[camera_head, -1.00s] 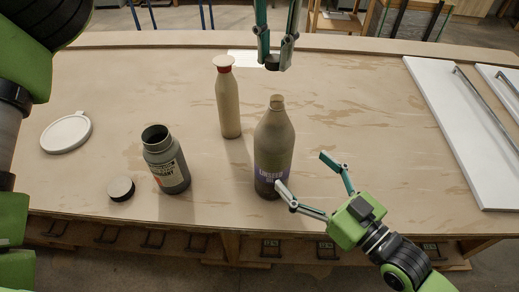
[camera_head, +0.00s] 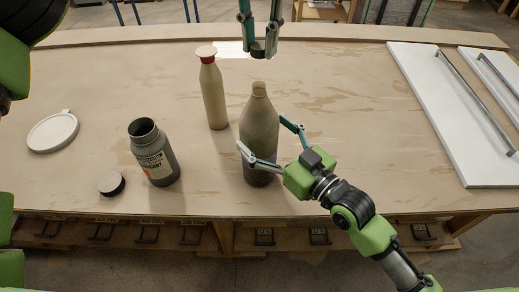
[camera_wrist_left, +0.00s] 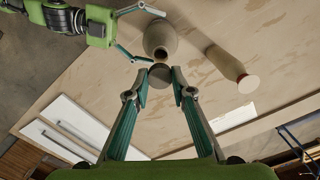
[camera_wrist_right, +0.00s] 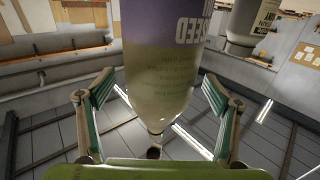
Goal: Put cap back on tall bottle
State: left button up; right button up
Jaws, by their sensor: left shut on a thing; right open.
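The tall bottle (camera_head: 260,128) is olive-brown with a purple label and stands upright on the bench, its neck uncapped. It also shows in the left wrist view (camera_wrist_left: 160,36) and, upside down, in the right wrist view (camera_wrist_right: 160,70). My left gripper (camera_head: 258,50) is shut on a small dark cap (camera_head: 257,54), held above and apart from the bottle's mouth. The cap shows between the fingertips in the left wrist view (camera_wrist_left: 160,75). My right gripper (camera_head: 265,143) is open, its fingers on either side of the bottle's body. Whether they touch it I cannot tell.
A slimmer beige bottle (camera_head: 213,95) with a red neck and pale top stands behind left. A grey open jar (camera_head: 155,155), a dark lid (camera_head: 111,184) and a white round lid (camera_head: 52,132) are at left. White panels (camera_head: 445,110) lie at right.

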pick_arm(q)
jog(key=shift+w+a, duration=0.15)
pick_arm(e)
jog(key=shift+x, duration=1.15)
jog(key=shift+s, duration=0.1)
jog(key=c, duration=1.7)
pick_arm(q)
send_over(258, 85)
jog(key=shift+f, duration=2.5)
jog(key=shift+f, duration=0.9)
jog(key=shift+f, duration=0.55)
